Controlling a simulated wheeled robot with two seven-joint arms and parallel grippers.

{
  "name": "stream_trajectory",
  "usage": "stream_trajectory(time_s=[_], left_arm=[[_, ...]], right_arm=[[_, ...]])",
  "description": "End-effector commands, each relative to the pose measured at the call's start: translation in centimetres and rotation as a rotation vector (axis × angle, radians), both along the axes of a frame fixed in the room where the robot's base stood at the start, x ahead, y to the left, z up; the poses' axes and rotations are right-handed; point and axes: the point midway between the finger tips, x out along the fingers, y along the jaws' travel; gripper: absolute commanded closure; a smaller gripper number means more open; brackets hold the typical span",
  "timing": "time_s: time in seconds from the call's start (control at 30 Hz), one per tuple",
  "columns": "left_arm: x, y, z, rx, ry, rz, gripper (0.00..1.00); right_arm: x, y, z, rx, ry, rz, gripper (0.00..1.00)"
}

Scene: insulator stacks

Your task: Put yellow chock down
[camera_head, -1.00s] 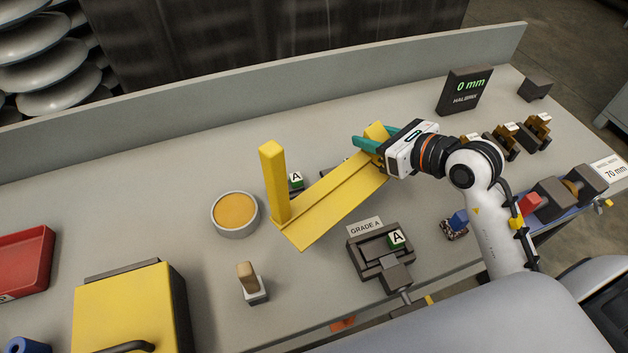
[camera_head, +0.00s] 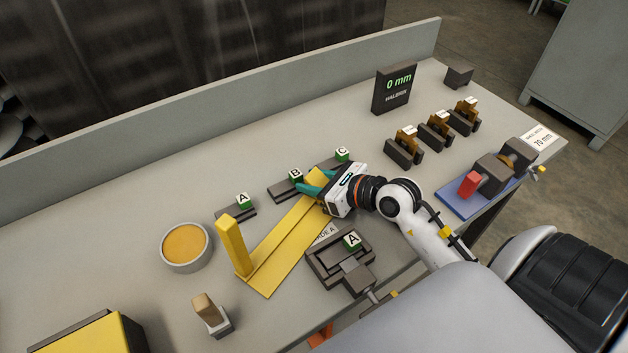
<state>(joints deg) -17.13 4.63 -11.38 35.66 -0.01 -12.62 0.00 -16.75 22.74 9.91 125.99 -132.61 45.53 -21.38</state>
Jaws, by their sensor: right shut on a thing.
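The yellow chock (camera_head: 285,243) is a long flat yellow plate with a tall upright post at its near-left end and a raised block at its far-right end. My right gripper (camera_head: 314,184) is shut on that far-right end, its teal fingers on either side. The chock lies over the middle of the grey bench, between the round tin and the Grade A fixture. I cannot tell whether its underside touches the bench. My left gripper is not in view.
The dark Grade A fixture (camera_head: 342,262) stands close to the chock's right. Dark holders with green cubes marked A (camera_head: 243,200), B (camera_head: 296,176) and C (camera_head: 342,154) stand behind it. A round tin (camera_head: 187,246) and a wooden-handled stamp (camera_head: 210,315) stand to the left.

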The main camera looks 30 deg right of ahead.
Motion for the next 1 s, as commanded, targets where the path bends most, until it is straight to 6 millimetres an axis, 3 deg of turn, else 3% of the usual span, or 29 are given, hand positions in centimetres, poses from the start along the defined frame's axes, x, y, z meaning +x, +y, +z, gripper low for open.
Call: stream_trajectory(time_s=[0.27, 0.3, 0.4, 0.77, 1.0], left_arm=[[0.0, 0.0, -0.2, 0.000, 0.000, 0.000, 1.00], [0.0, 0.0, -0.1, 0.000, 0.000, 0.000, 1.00], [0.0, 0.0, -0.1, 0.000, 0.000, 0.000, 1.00], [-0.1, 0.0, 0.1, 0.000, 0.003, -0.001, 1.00], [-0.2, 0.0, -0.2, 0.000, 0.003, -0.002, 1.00]], right_arm=[[0.1, 0.0, 0.0, 0.005, -0.007, -0.001, 1.00], [0.0, 0.0, -0.2, 0.000, -0.002, 0.000, 0.59], [0.0, 0.0, -0.1, 0.000, -0.001, 0.000, 0.43], [-0.1, -0.1, 0.3, -0.001, -0.001, -0.001, 0.42], [-3.6, -1.5, 1.6, -0.003, 0.001, 0.000, 0.42]])
